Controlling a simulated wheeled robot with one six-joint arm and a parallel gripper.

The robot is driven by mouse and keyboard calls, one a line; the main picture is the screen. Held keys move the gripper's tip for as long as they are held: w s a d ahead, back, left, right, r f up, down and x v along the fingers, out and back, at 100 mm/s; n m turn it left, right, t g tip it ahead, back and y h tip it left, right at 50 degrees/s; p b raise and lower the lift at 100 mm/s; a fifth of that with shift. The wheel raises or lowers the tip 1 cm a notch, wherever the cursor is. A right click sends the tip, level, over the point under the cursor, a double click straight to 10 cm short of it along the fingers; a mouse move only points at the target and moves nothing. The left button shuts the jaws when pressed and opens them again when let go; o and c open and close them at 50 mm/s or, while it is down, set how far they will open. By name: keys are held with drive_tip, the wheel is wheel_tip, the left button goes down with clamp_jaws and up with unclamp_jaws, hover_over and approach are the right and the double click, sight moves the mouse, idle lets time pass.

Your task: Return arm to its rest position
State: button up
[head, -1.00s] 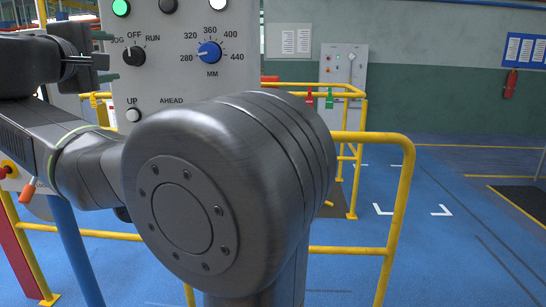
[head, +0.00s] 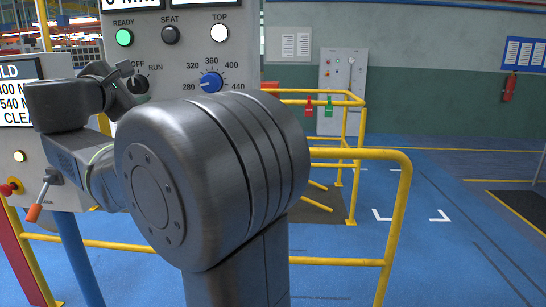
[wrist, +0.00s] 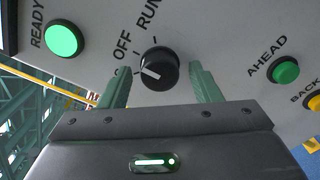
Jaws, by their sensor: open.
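My gripper (wrist: 160,75) is open in the wrist view, with its two green fingers apart. The black JOG/OFF/RUN selector knob (wrist: 160,68) shows between and beyond the fingertips. Its white mark points left in that picture. I see no contact between the fingers and the knob. In the head view, my dark wrist and gripper (head: 124,88) are at the left of the grey control panel (head: 180,55), in front of the knob (head: 139,86), partly covering it. My large arm joint hides the panel's lower part.
The panel carries a lit green READY lamp (head: 124,37), a blue dial (head: 211,82) and a green AHEAD button (wrist: 285,70). A second panel with an orange-handled lever (head: 38,203) stands at left. A yellow railing (head: 350,154) stands close at right; open blue floor lies beyond.

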drive_tip(key=n+p, duration=0.2)
drive_tip(key=shift+r+n, duration=0.25)
drive_tip(key=shift+n, duration=0.15)
drive_tip(key=s, duration=0.7)
drive_tip(key=shift+s+a+f, duration=0.25)
drive_tip(key=shift+s+a, duration=0.05)
